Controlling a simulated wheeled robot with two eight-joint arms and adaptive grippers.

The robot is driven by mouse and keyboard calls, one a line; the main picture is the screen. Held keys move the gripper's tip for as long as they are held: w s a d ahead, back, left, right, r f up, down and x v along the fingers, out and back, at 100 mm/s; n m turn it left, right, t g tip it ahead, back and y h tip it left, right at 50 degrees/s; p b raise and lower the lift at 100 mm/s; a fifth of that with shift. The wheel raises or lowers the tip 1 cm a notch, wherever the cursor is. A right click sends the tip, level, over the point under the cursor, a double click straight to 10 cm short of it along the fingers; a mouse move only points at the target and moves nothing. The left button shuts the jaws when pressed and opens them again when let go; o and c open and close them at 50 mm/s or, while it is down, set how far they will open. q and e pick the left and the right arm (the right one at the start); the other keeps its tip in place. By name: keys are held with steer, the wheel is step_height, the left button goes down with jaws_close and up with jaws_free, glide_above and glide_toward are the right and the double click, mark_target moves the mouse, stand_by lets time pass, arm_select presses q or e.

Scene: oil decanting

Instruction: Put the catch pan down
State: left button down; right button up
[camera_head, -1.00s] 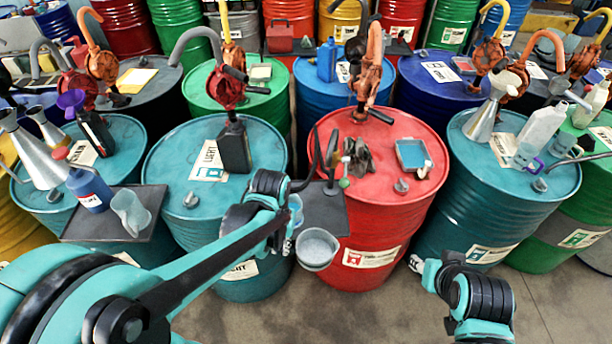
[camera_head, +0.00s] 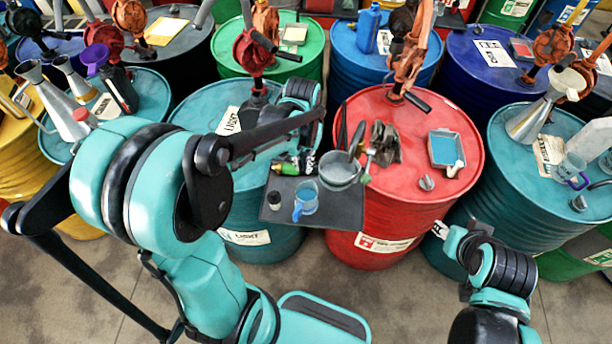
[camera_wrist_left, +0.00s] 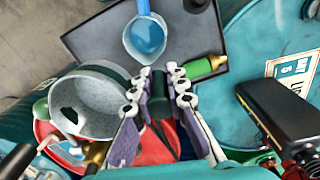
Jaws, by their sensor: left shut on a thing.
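The catch pan is a round grey metal pan (camera_head: 339,172) at the right back part of a dark tray (camera_head: 335,210) in the head view. In the left wrist view the pan (camera_wrist_left: 88,112) is at the left, with a dark patch inside, and overlaps the edge of the tray (camera_wrist_left: 245,18). I cannot tell whether it touches the tray. My left gripper (camera_wrist_left: 160,88) is shut on the pan's dark handle. In the head view its fingers are mostly hidden by my wrist.
A blue jug (camera_head: 306,198), a small dark jar (camera_head: 274,200) and a green bottle-like item (camera_head: 284,168) stand or lie on the tray. A red drum (camera_head: 440,115) bears a blue-filled tray (camera_head: 445,149) and dark rags (camera_head: 384,142). A teal drum is behind my left wrist.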

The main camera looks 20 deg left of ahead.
arm_select(q)
steer(key=w+f, duration=0.1)
steer(key=f, duration=0.1)
steer(key=w+f+b, duration=0.1)
steer(key=f, duration=0.2)
steer(key=w+a+f+b, duration=0.1)
steer(key=f, duration=0.1)
steer(key=shift+w+f, duration=0.25)
steer(key=shift+w, duration=0.05)
step_height(320, 180, down, 4)
steer(key=shift+f+b, duration=0.25)
steer(key=shift+b, duration=0.25)
steer(key=shift+f, duration=0.1)
steer(key=shift+f, duration=0.15)
steer(key=c, duration=1.5)
jaws_free()
steer(key=shift+c, duration=0.2)
